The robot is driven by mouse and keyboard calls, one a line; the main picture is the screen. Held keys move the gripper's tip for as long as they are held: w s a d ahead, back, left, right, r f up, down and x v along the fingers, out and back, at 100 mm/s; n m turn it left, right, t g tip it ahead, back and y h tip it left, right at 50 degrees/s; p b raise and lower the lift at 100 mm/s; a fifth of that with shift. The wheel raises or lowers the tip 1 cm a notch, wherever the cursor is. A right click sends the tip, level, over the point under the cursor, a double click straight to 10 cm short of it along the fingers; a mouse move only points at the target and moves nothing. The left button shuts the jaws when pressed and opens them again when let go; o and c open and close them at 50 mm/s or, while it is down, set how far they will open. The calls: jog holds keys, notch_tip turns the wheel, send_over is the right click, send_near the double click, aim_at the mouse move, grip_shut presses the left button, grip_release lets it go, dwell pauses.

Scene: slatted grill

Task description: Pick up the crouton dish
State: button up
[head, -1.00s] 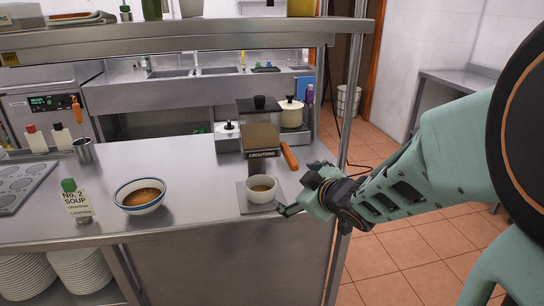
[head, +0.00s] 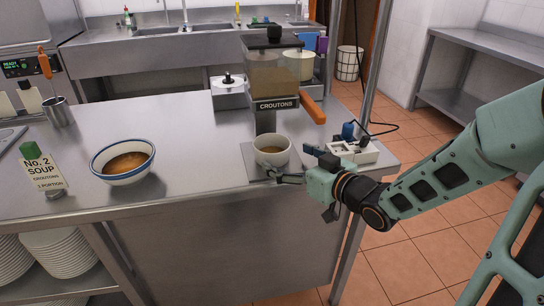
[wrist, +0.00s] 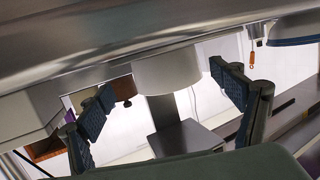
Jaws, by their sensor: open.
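The crouton dish (head: 272,151), a small white cup with brown contents, stands upright on the flat base (head: 247,165) of the dispenser labelled CROUTONS (head: 275,90). My gripper (head: 298,167) is at the dish's right side, low over the counter, with its fingers apart and pointing toward the dish. In the wrist view, the dish (wrist: 166,72) shows as a white cylinder between and beyond the two spread fingers (wrist: 168,108). In the head view one finger lies in front of the dish's lower right. I cannot tell whether it touches.
A blue-rimmed soup bowl (head: 125,165) and a soup ticket holder (head: 42,172) stand to the left. A white socket box (head: 354,151) with plugs is just behind my gripper. The dispenser's orange handle (head: 313,110) juts out above. The counter between bowl and dish is clear.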

aim_at(263, 148)
jog(key=b+x, duration=0.1)
jog(key=x, duration=0.2)
jog(key=b+x, duration=0.1)
jog(key=x, duration=0.2)
jog(key=shift+s+a+f, duration=0.1)
jog(key=shift+a+f, duration=0.05)
jog(key=shift+a, duration=0.25)
jog(key=shift+c, duration=0.4)
jog(key=c, duration=1.3)
